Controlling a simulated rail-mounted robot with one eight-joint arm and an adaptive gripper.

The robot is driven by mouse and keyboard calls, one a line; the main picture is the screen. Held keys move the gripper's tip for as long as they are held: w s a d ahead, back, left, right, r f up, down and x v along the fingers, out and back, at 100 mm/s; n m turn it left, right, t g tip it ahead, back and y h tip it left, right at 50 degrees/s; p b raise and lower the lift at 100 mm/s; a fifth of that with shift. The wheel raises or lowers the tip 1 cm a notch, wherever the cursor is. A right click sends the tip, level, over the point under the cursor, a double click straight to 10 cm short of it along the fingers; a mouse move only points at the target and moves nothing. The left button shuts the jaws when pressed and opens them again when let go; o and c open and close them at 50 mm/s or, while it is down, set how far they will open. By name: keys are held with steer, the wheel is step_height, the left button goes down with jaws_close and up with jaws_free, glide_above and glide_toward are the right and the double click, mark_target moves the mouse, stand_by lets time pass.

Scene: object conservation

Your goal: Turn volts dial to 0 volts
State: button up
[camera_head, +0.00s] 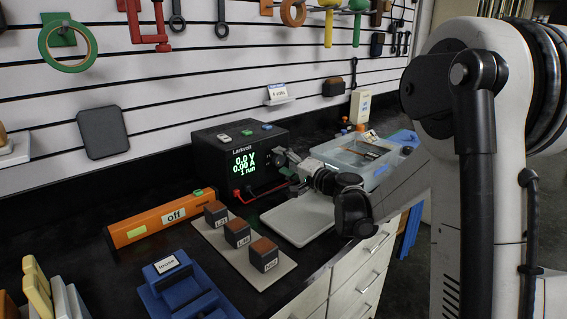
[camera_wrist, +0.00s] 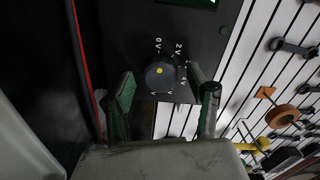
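The black power supply (camera_head: 238,155), marked Larkvolt, stands on the dark bench. Its green display (camera_head: 245,163) reads 0.0 V, 0.00 A and "1 run". In the wrist view its face shows a round dark dial (camera_wrist: 158,77) with a yellow dot. A "0V" mark (camera_wrist: 158,46) and a "2V" mark (camera_wrist: 178,50) lie around it, with other marks partly hidden. I cannot tell exactly where the dial points. My gripper (camera_wrist: 160,82) is open, one finger on each side of the dial; contact is not clear. In the head view my gripper (camera_head: 288,168) is at the supply's right front and hides the dial.
A grey tray (camera_head: 300,222) lies below my gripper. A board (camera_head: 213,232) with several labelled blocks, an orange bar marked "off" (camera_head: 150,222) and a blue fixture (camera_head: 180,285) stand left. A slatted tool wall (camera_head: 180,85) stands behind.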

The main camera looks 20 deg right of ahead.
steer(key=shift+s, duration=0.1)
steer(key=v, duration=1.2)
steer(key=s+a+r+n+g+h+p, duration=0.2)
steer(key=s+a+n+g+p, duration=0.3)
steer(key=s+a, duration=0.65)
steer(key=s+d+n+g+h+p, duration=0.1)
steer(key=s+n+g+h, duration=0.1)
steer(key=s, duration=0.7)
steer(key=s+d+n+g+h+p, duration=0.1)
steer(key=s+h, duration=0.3)
steer(key=s, duration=0.6)
steer(key=shift+s+d+n+g, duration=0.3)
steer(key=shift+d+n+g, duration=0.1)
steer(key=shift+d+n, duration=0.25)
